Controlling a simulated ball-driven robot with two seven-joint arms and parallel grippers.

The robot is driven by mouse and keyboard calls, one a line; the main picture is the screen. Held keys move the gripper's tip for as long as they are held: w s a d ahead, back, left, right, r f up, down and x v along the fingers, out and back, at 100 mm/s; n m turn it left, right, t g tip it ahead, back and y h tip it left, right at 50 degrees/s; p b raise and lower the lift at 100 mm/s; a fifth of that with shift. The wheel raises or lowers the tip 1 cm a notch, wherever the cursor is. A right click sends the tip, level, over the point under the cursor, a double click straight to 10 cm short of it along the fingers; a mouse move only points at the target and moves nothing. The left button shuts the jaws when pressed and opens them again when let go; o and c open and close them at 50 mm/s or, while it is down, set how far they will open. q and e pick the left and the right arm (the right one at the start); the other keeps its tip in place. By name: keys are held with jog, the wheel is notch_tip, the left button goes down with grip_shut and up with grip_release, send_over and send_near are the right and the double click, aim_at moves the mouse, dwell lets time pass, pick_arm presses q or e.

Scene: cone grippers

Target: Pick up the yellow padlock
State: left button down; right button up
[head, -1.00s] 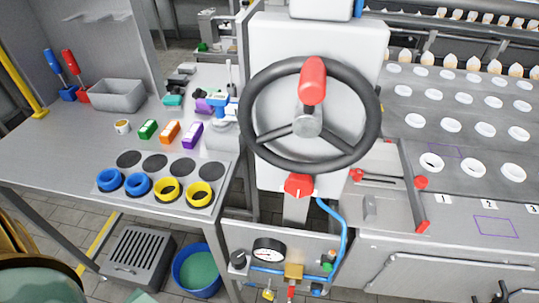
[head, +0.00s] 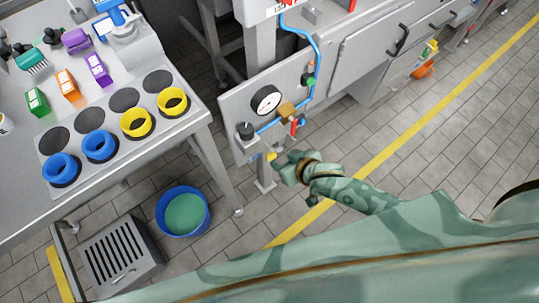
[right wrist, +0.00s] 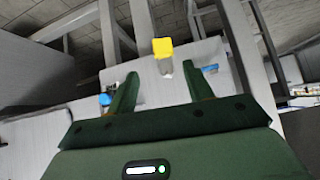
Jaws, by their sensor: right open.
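The yellow padlock (head: 271,156) is a small yellow block at the lower edge of the grey gauge panel (head: 240,115), partly beside my right gripper (head: 280,166). In the right wrist view the padlock's yellow body (right wrist: 162,47) shows ahead of the fingertips and roughly between them, with a pale part below it. My right gripper's two green fingers (right wrist: 160,72) are apart, with nothing held between them. Whether they touch the padlock cannot be told from the head view. My left gripper is not in view.
A pressure gauge (head: 266,100), a black knob (head: 246,130), a brass block (head: 287,111) and a blue hose (head: 317,62) sit on the panel close by. A table leg (head: 222,175) and blue bucket (head: 182,211) stand to the left.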

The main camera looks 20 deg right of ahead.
aim_at(272, 155)
jog(key=shift+b+x, duration=0.3)
jog(key=shift+x, duration=0.8)
jog(key=b+x, duration=0.2)
jog(key=x, duration=0.1)
jog(key=a+b+x, duration=0.1)
jog(key=x, duration=0.1)
jog(key=shift+w+r, duration=0.25)
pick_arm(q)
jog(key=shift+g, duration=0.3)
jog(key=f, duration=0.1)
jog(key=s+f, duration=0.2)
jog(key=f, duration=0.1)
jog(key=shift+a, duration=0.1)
pick_arm(e)
jog(key=shift+r, duration=0.15)
jog(key=shift+c, duration=0.3)
jog(key=c, duration=0.9)
